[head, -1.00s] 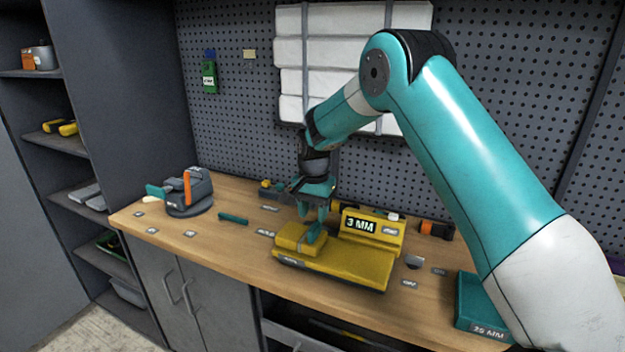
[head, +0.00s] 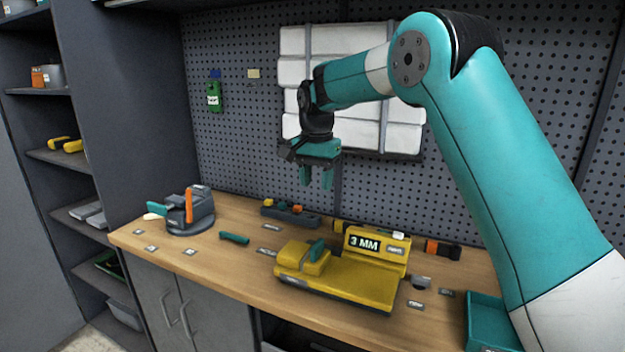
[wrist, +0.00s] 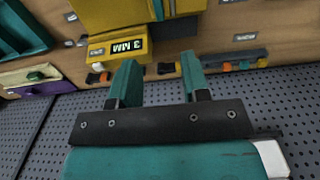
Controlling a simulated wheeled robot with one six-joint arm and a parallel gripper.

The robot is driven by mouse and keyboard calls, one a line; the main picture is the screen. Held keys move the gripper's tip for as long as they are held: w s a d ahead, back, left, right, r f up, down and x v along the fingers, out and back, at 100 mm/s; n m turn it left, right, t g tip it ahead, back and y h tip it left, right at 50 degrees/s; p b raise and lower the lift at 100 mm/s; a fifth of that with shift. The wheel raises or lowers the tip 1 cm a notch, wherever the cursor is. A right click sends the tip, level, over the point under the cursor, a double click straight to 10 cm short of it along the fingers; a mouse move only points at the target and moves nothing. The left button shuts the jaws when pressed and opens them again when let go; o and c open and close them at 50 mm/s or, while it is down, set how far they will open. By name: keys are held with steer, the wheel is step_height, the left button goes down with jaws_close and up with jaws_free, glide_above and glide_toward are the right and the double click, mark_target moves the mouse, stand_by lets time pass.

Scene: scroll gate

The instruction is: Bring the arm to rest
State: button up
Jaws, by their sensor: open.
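My gripper (head: 317,177) hangs in the air above the workbench, fingers down, in front of the pegboard. It is open and empty; both teal fingers also show apart in the wrist view (wrist: 160,78). A yellow machine marked 3 MM (head: 345,280) sits on the bench below it, with a teal handle (head: 316,249) on its top block. The gripper is clear of the machine. The yellow machine also shows at the top of the wrist view (wrist: 118,45).
A grey device with an orange lever (head: 190,212) stands at the bench's left end. A teal tool (head: 234,238) lies on the wooden bench (head: 215,262). A teal bin (head: 490,325) is at the right. White panels (head: 352,60) hang on the pegboard behind my arm.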

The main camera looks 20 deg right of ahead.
steer(key=s+a+r+n+y, duration=0.1)
steer(key=s+a+r+n, duration=0.1)
steer(key=s+a+n, duration=0.35)
steer(key=s+a+r+n, duration=0.1)
steer(key=s+a+n, duration=0.15)
steer(key=s, duration=0.55)
steer(key=s+a+f+n+y, duration=0.1)
steer(key=s+a+n, duration=0.2)
steer(key=s, duration=0.8)
steer(key=s+a+f+n+y, duration=0.1)
steer(key=s+a+n, duration=0.3)
steer(key=s, duration=0.8)
steer(key=shift+s+f+n+y, duration=0.15)
steer(key=shift+f+n+y, duration=0.35)
steer(key=shift+n, duration=0.6)
steer(key=shift+d+r, duration=0.1)
steer(key=shift+r, duration=0.05)
